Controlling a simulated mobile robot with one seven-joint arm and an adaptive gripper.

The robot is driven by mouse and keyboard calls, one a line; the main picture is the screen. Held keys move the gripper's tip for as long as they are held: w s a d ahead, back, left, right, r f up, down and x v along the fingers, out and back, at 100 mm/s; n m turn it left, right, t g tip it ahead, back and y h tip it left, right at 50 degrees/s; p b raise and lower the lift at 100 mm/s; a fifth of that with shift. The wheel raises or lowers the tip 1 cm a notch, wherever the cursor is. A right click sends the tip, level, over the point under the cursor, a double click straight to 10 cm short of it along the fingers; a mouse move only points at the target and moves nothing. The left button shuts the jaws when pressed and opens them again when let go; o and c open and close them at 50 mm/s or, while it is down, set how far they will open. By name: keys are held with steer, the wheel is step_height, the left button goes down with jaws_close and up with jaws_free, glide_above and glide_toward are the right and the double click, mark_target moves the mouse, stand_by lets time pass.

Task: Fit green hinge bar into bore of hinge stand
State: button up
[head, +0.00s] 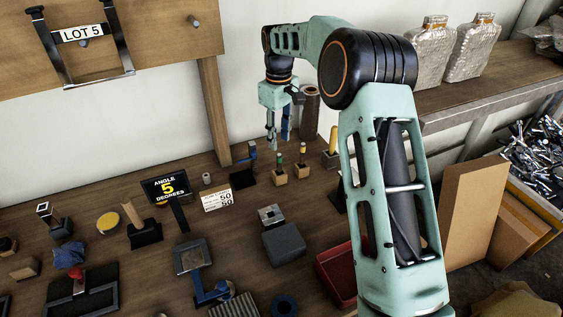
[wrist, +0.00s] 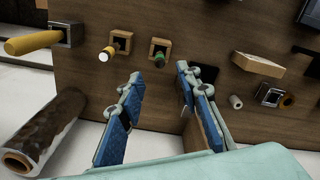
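The green hinge bar (head: 279,159) stands upright in a small wooden block (head: 280,177). In the wrist view the green bar (wrist: 160,60) shows end-on in its block, beyond the fingers and roughly between them. My gripper (head: 278,144) is above the bench, close over the green bar. In the wrist view my gripper (wrist: 157,92) has its blue-padded fingers well apart with nothing between them. A black-based stand with a blue part (head: 250,160) is just left of the green bar; it may be the hinge stand, but its bore cannot be made out. My right finger partly hides that area in the wrist view.
A yellow-tipped bar (head: 303,149) in a wooden block and a yellow handle (head: 333,140) stand right of the green bar. A brown roll (head: 309,112) stands behind. The angle sign (head: 165,188) and a white card (head: 216,200) are to the left.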

mark_target(279, 162)
step_height(279, 162, down, 10)
steer(key=shift+f, duration=0.15)
stand_by(0.4)
steer(key=shift+c, duration=0.5)
jaws_close()
